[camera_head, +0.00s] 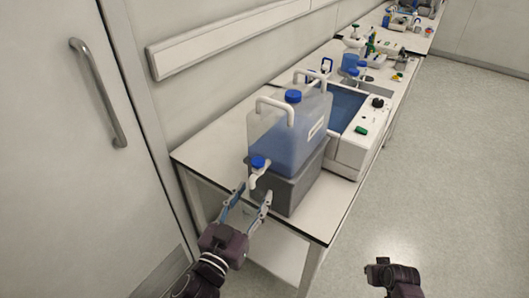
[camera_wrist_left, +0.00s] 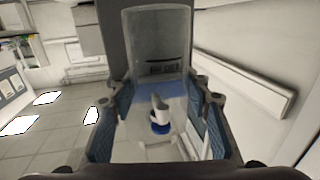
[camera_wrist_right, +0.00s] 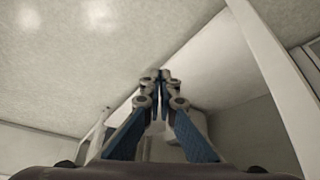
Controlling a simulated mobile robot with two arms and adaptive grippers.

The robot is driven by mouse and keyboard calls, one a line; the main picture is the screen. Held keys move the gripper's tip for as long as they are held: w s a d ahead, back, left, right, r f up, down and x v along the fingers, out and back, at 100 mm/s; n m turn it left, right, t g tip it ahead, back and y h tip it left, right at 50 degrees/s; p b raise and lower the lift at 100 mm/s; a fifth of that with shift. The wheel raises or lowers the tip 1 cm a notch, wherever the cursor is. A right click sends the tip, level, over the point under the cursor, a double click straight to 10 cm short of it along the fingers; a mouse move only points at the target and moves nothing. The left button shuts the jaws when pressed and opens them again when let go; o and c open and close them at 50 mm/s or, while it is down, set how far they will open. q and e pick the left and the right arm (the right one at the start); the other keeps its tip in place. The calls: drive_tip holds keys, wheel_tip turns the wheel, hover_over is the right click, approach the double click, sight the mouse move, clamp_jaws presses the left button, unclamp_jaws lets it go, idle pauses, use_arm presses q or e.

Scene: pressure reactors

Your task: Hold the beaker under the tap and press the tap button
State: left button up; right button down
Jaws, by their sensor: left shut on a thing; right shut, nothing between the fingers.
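The tank (camera_head: 290,130), clear with blue liquid, has a white tap (camera_head: 254,181) with a blue button (camera_head: 258,162) low on its near face. My left gripper (camera_head: 253,194) is just below and in front of the tap. In the left wrist view, my left gripper (camera_wrist_left: 152,95) is shut on a clear beaker (camera_wrist_left: 157,35), one finger on each side. The tap (camera_wrist_left: 160,103) and blue button (camera_wrist_left: 160,128) show there too, beyond the glass. The beaker is hard to make out in the head view. My right gripper (camera_wrist_right: 160,76) is shut and empty, low at the right, away from the tap.
The tank stands on a grey block (camera_head: 287,190) at the near end of the white table (camera_head: 330,215). A white bath device (camera_head: 352,145) stands behind it to the right. A door with a metal handle (camera_head: 98,92) is at left. The floor at right is clear.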

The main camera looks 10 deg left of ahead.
drive_tip(key=w+a+r+n+t+y, duration=0.1)
drive_tip(key=w+r, duration=0.7)
drive_tip(key=r, duration=0.4)
drive_tip(key=w+a+r+t, duration=0.1)
drive_tip(key=w+r+t, duration=0.1)
drive_tip(key=w+r, duration=0.8)
drive_tip(key=w+a+r+n+t+y, duration=0.1)
drive_tip(key=a+r, duration=0.1)
drive_tip(key=r, duration=1.2)
drive_tip(key=w+a+r+n+t+y, duration=0.1)
drive_tip(key=a+r+n, duration=0.1)
drive_tip(key=r, duration=1.2)
drive_tip(key=s+a+r+n+g+y, duration=0.1)
drive_tip(key=s+a+r+n+y, duration=0.1)
drive_tip(key=s+a+r, duration=0.3)
drive_tip(key=s+a+r+n+g+y, duration=0.1)
drive_tip(key=s+a+r+y, duration=0.15)
drive_tip(key=a+r, duration=0.4)
drive_tip(key=s+a+n+g, duration=0.2)
drive_tip(key=s+a, duration=0.4)
drive_tip(key=s, duration=0.3)
drive_tip(key=s+a+f+n+g, duration=0.1)
drive_tip(key=s+a+n+g, duration=0.1)
drive_tip(key=s+a, duration=0.4)
drive_tip(key=s+g, duration=0.1)
drive_tip(key=s, duration=0.2)
drive_tip(key=shift+s+a+g, duration=0.15)
drive_tip(key=shift+a+g, duration=0.05)
drive_tip(key=shift+g, duration=0.2)
